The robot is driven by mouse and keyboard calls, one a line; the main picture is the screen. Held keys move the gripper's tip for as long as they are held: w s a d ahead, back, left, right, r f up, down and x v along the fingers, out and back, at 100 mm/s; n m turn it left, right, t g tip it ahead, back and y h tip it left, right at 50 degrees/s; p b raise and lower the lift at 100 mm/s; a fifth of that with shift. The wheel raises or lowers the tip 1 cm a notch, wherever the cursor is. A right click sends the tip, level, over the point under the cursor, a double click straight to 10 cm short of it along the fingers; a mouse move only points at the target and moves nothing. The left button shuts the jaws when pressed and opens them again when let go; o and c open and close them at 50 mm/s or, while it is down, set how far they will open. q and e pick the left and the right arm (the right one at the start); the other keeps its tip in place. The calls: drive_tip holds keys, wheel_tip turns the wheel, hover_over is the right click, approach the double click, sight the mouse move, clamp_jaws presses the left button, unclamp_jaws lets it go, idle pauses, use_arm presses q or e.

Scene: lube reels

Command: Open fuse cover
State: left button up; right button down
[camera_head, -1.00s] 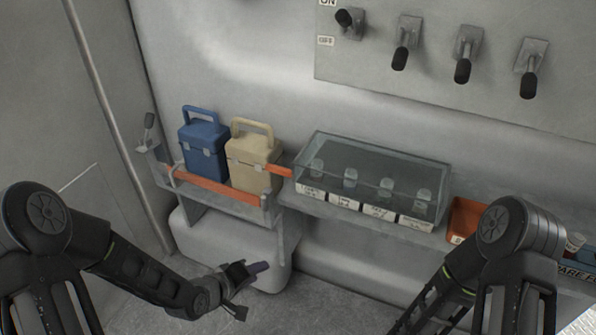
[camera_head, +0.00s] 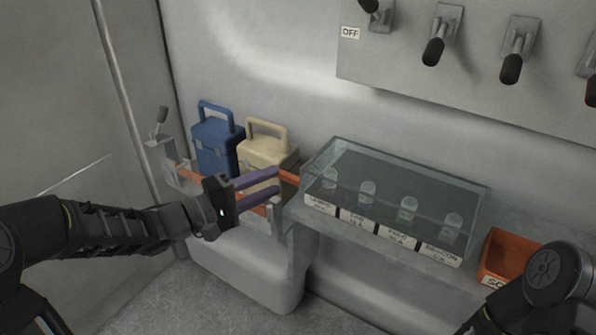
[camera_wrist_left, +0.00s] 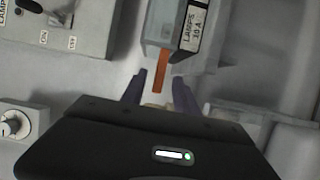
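The fuse cover (camera_head: 395,178) is a clear box on the wall shelf, lying down over a row of several fuses. Its orange handle (camera_head: 290,178) sticks out from its left end. My left gripper (camera_head: 277,181), with purple fingers, is open and points at this handle from the left. In the left wrist view the orange handle (camera_wrist_left: 160,76) lies just ahead of and between the open fingertips (camera_wrist_left: 160,78), with no grip on it. Part of the handle is hidden by the fingers in the head view. My right arm shows at the lower right, its gripper out of view.
A blue box (camera_head: 215,142) and a beige box (camera_head: 266,150) stand behind my left gripper in a rack with an orange front bar. An orange bin (camera_head: 508,256) is right of the cover. Levers (camera_head: 435,50) line the wall panel above.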

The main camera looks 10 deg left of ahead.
sight(289, 175)
use_arm(q)
drive_tip(key=b+x, duration=0.1)
drive_tip(key=x, duration=0.5)
drive_tip(key=shift+w+d+f+b, duration=0.15)
drive_tip(key=shift+d+b, duration=0.05)
drive_tip(key=shift+b, duration=0.1)
drive_tip(key=shift+w+d, duration=0.4)
drive_tip(key=shift+w, duration=0.05)
clamp_jaws()
idle(0.8)
